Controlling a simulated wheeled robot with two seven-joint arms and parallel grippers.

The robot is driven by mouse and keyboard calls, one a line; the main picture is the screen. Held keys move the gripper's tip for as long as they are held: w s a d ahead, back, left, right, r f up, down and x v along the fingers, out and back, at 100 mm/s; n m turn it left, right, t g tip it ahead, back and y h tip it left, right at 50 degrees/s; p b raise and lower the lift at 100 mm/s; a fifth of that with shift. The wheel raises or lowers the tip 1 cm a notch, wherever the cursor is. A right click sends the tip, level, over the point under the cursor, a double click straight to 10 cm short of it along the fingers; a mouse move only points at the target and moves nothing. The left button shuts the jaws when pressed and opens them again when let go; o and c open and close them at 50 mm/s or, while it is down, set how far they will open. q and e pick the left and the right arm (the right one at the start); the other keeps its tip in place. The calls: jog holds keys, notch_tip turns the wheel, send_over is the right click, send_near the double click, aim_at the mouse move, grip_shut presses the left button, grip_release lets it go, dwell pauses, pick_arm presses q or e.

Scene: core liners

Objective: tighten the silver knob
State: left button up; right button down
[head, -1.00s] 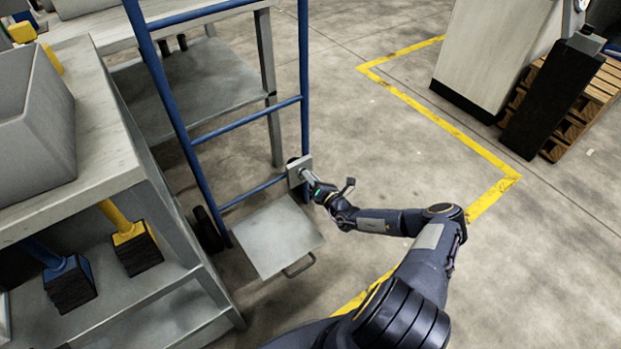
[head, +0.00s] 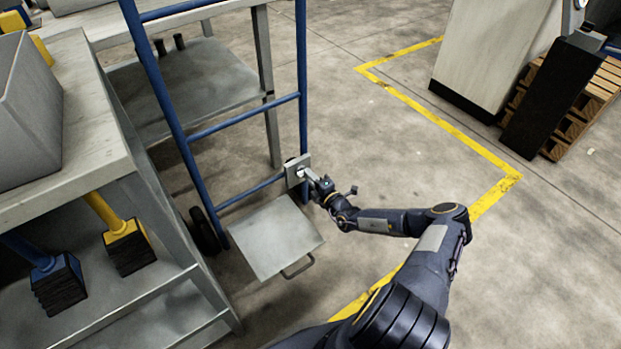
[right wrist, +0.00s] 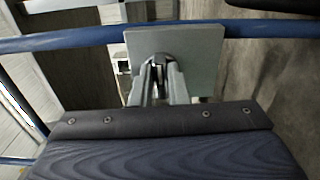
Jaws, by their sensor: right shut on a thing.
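The silver knob sits on a square grey plate (head: 297,168) fixed to the blue frame of a hand truck (head: 302,90). In the right wrist view the knob (right wrist: 158,62) is small and dark-shaded in front of the plate (right wrist: 195,48), between my two fingers. My right gripper (head: 304,174) reaches the plate from the right and is shut on the knob; it also shows in the right wrist view (right wrist: 160,80). The fingers hide the knob's sides. My left gripper is not in view.
The hand truck's grey toe plate (head: 274,236) lies below the knob. A grey workbench (head: 80,120) with a bin (head: 25,110) and brushes (head: 127,247) stands at the left. A cabinet (head: 492,55) and wooden pallet (head: 572,118) are far right. Floor between is clear.

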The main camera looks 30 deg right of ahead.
jog(key=shift+m, duration=0.3)
jog(key=c, duration=1.4)
grip_release()
jog(key=s+p, duration=0.2)
jog(key=s, duration=0.6)
jog(key=shift+d, duration=0.25)
jog(key=shift+w, duration=0.1)
